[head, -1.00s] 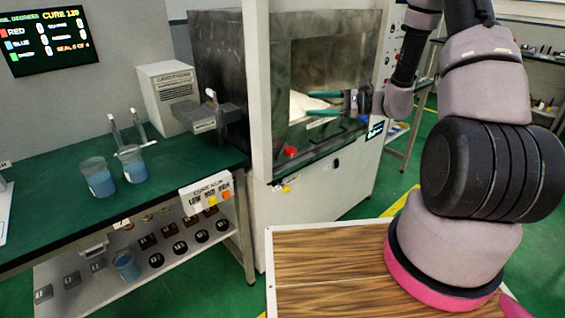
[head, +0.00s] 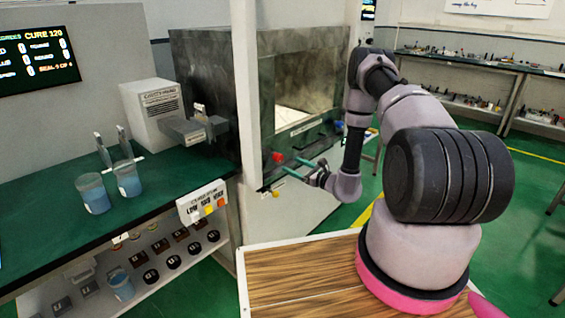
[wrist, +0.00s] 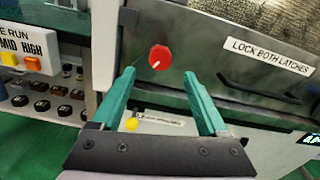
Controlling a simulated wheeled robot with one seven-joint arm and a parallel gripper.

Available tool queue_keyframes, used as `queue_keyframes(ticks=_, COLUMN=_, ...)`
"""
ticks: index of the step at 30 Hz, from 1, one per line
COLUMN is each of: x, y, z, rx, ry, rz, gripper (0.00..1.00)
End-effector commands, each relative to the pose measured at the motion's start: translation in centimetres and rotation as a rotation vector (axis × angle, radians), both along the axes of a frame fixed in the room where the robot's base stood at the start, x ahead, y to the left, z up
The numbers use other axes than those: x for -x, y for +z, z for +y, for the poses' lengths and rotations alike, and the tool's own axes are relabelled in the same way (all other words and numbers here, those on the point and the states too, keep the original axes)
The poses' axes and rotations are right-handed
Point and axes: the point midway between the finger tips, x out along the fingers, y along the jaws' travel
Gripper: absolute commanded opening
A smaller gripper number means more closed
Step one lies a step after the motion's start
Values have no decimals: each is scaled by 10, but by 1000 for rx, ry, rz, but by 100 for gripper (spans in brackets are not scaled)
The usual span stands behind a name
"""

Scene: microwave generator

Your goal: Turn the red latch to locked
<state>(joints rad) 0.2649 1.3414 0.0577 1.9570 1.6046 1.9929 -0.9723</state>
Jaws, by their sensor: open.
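The red latch (head: 278,157) is a round red knob on the lower left front of the grey metal oven box (head: 206,68). In the wrist view the red latch (wrist: 160,57) shows a white mark pointing down and left. My gripper (head: 283,170) has two green fingers, parted and empty, pointing left just in front of the box at about the knob's height. In the wrist view my gripper (wrist: 160,82) has the knob beyond and between its fingertips, apart from both. A label (wrist: 268,55) above a dark handle reads "LOCK BOTH LATCHES".
A white post (head: 245,90) stands left of the latch. A yellow knob (wrist: 131,124) sits below it. Left are the LOW/MID/HIGH button box (head: 203,203) and a green bench (head: 150,205) with beakers. A wooden-topped surface (head: 300,275) lies in front.

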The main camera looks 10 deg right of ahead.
Motion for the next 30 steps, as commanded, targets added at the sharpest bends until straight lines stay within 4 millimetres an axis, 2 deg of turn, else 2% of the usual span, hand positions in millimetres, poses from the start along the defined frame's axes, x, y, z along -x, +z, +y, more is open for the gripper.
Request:
queue_keyframes(ticks=3, x=-19, y=1, z=15, rx=2, ry=3, rz=-3, gripper=77)
queue_keyframes(ticks=9, x=-41, y=0, z=31, rx=1, ry=3, rz=-1, gripper=77)
queue_keyframes(ticks=21, x=-49, y=0, z=35, rx=-1, ry=1, rz=1, gripper=77)
queue_keyframes(ticks=22, x=-48, y=0, z=35, rx=-1, ry=1, rz=1, gripper=73)
queue_keyframes(ticks=23, x=-48, y=0, z=35, rx=-1, ry=1, rz=1, gripper=62)
queue_keyframes(ticks=27, x=-48, y=0, z=35, rx=-1, ry=1, rz=1, gripper=8)
queue_keyframes(ticks=28, x=-48, y=0, z=35, rx=-1, ry=1, rz=1, gripper=0)
queue_keyframes(ticks=30, x=-48, y=0, z=35, rx=-1, ry=1, rz=1, gripper=0)
